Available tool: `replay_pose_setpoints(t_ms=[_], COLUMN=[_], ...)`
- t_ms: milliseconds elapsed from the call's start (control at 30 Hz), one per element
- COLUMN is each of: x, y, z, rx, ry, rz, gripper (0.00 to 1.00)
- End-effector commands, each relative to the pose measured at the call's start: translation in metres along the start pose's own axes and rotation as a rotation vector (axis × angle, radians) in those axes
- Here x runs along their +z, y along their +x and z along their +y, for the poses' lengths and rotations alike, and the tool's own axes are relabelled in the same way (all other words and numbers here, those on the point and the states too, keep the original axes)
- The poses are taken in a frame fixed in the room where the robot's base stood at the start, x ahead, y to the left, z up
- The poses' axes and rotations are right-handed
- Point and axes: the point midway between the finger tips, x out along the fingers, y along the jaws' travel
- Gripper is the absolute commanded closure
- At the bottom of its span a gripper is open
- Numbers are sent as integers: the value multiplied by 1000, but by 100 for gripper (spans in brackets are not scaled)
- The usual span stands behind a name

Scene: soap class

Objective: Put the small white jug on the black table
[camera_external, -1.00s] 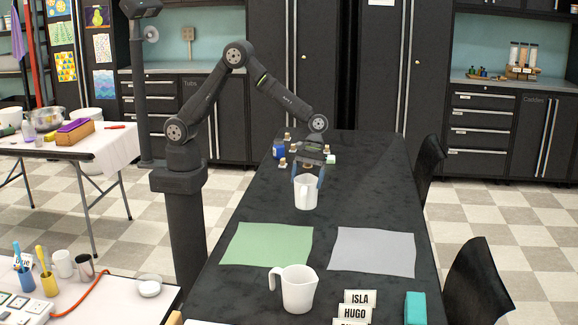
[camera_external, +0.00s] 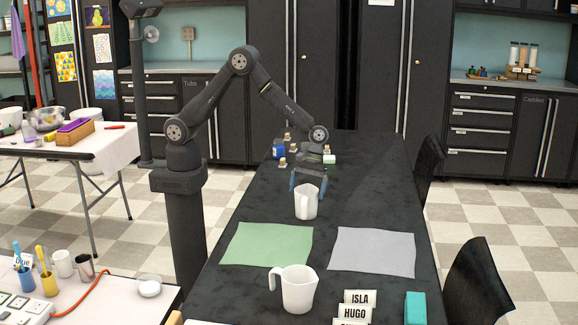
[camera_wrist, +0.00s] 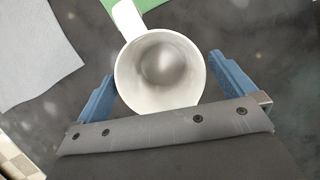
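The small white jug (camera_external: 306,204) appears to stand upright on the black table (camera_external: 255,205), behind the green and grey mats. In the wrist view I look down into the empty jug (camera_wrist: 160,73), its handle toward the top left. My gripper (camera_external: 308,183) is just above and behind the jug in the outside view. In the wrist view the blue fingers of my gripper (camera_wrist: 164,88) are spread on either side of the jug, with gaps between them and its wall. A larger white jug (camera_external: 297,291) stands nearer the camera, in front of the mats.
A green mat (camera_external: 266,245) and a grey mat (camera_external: 372,252) lie in front of the jug. Small bottles, including a blue one (camera_external: 279,150), stand behind my gripper. Name cards (camera_external: 355,312) and a teal block (camera_external: 415,308) are at the near end. Chairs line the right side.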

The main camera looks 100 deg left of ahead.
Motion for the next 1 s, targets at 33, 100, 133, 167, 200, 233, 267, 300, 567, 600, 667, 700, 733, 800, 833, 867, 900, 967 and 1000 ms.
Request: replay_pose_setpoints(t_ms=[33, 100, 133, 167, 200, 233, 267, 300, 567, 600, 667, 700, 733, 800, 833, 867, 900, 967, 1000], x=[0, 1, 1, 1, 1, 1, 2, 1, 1, 1, 1, 1, 1, 1, 1, 1, 1, 1, 1], y=[0, -3, -5, -8, -14, -18, -24, -32, -88, -95, -105, -110, -112, -118, -120, -121, -122, -123, -123], z=[0, 0, 0, 0, 1, 1, 1, 1, 0, 0, 0, 0, 0, 0, 0, 0, 0, 0, 0], rx=[0, 1, 1, 2, 4, 5, 5, 5, 3, 4, 3, 3, 2, 0, 1, 1, 1, 0, 0], ry=[0, 0, 0, 0, 0, 1, 1, 1, 0, -1, 0, 0, 0, 0, 0, 0, 0, 0, 0], rz=[0, 0, 0, 0, 0, 0, 0, 0, 0, 0, 0, 0, 0, 0, 0, 0, 0, 0, 0], gripper=[0, 0, 0, 0, 0, 0, 0, 0, 0, 0, 0, 0, 0, 6, 12, 18, 26, 37, 45])
